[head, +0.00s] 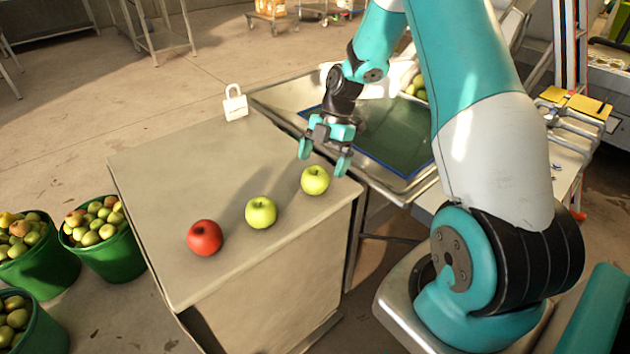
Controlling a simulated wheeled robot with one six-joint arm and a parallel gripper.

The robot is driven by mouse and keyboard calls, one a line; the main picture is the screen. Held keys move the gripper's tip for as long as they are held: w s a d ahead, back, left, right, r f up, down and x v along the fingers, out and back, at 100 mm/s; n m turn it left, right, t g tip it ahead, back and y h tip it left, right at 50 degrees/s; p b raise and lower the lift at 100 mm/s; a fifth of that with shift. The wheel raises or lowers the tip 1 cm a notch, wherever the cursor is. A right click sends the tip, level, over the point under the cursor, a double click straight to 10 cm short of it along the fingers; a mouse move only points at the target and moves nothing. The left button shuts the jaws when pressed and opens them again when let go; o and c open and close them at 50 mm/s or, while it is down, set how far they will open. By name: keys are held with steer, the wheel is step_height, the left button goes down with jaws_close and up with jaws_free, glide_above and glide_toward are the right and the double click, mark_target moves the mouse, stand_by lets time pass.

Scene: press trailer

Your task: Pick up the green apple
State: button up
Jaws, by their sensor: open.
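Two green apples stand on a beige cabinet top (170,170). One green apple (261,212) is in the middle of a row, and the other green apple (315,180) is at the right end, near the cabinet's right edge. My gripper (325,160) is open and empty, with its teal fingers pointing down. It is above and just behind the right green apple in the picture. I cannot tell whether a finger touches that apple.
A red apple (205,238) is at the left end of the row, near the cabinet's front edge. A small white padlock-shaped block (235,103) stands at the back corner. A metal tray (283,97) adjoins the cabinet. Green buckets of apples (112,255) stand on the floor at left.

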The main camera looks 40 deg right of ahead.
mark_target(318, 169)
steer(key=shift+p+x, duration=0.45)
steer(key=shift+x, duration=2.25)
steer(key=shift+w+a+r, duration=0.1)
steer(key=shift+a, duration=0.05)
steer(key=c, duration=1.1)
steer(key=shift+o, duration=0.2)
steer(key=shift+r, duration=0.1)
step_height(318, 169, up, 20)
